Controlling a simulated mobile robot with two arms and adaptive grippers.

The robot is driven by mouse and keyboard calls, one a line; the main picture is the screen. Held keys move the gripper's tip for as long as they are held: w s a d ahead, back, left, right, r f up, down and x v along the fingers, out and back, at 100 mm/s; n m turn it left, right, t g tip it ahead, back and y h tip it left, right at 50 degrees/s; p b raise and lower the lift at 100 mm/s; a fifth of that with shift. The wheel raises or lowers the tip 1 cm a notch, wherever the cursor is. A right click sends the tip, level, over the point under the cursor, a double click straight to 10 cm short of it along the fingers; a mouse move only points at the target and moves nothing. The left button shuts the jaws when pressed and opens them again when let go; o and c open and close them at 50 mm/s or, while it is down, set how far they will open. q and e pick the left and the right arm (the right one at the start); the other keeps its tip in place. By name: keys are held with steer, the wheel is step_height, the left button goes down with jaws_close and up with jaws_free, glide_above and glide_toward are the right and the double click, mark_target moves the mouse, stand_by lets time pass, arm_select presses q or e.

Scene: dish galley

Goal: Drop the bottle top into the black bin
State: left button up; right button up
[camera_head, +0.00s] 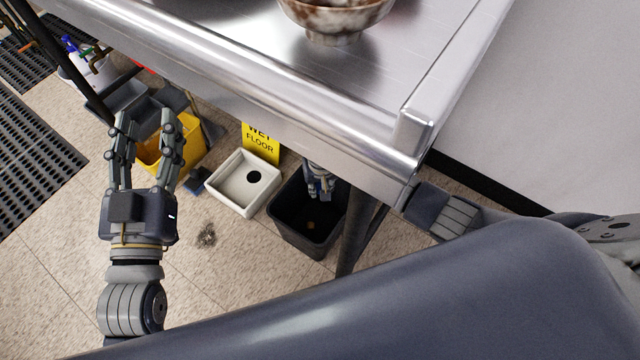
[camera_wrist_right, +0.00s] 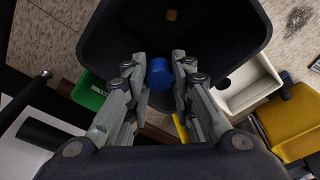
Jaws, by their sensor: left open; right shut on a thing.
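The blue bottle top (camera_wrist_right: 159,74) is between the fingertips of my right gripper (camera_wrist_right: 159,80), which is shut on it. In the right wrist view it shows against the dark inside of the black bin (camera_wrist_right: 115,40). In the head view the black bin (camera_head: 299,240) stands on the floor beneath the steel counter's edge. My right gripper (camera_head: 321,188) shows there over the bin's opening, partly hidden by the counter; the bottle top cannot be made out there. My left gripper (camera_head: 148,125) is open and empty, at the left, well away from the bin.
A white box with a round hole (camera_head: 220,190) stands left of the bin. Behind are a yellow wet-floor sign (camera_head: 260,140) and a yellow bucket (camera_head: 193,140). The steel counter (camera_head: 250,50) holds a stained bowl (camera_head: 335,18). A small brown thing (camera_wrist_right: 172,15) lies inside the bin.

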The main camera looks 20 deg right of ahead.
arm_select(q)
steer(key=shift+s+r+t+h, duration=0.2)
steer(key=shift+r+t, duration=0.2)
steer(key=shift+r, duration=0.35)
steer(key=shift+s+r+t+h, duration=0.2)
steer(key=shift+r+t, duration=0.2)
steer(key=shift+r, duration=0.3)
arm_select(e)
steer(key=shift+f, duration=0.3)
steer(key=o, duration=0.7)
arm_select(q)
steer(key=shift+d, duration=0.1)
arm_select(e)
steer(key=r, duration=0.4)
steer(key=s+r, duration=0.1)
steer(key=r, duration=0.7)
steer(key=shift+s+a, duration=0.1)
steer(key=shift+s, duration=0.25)
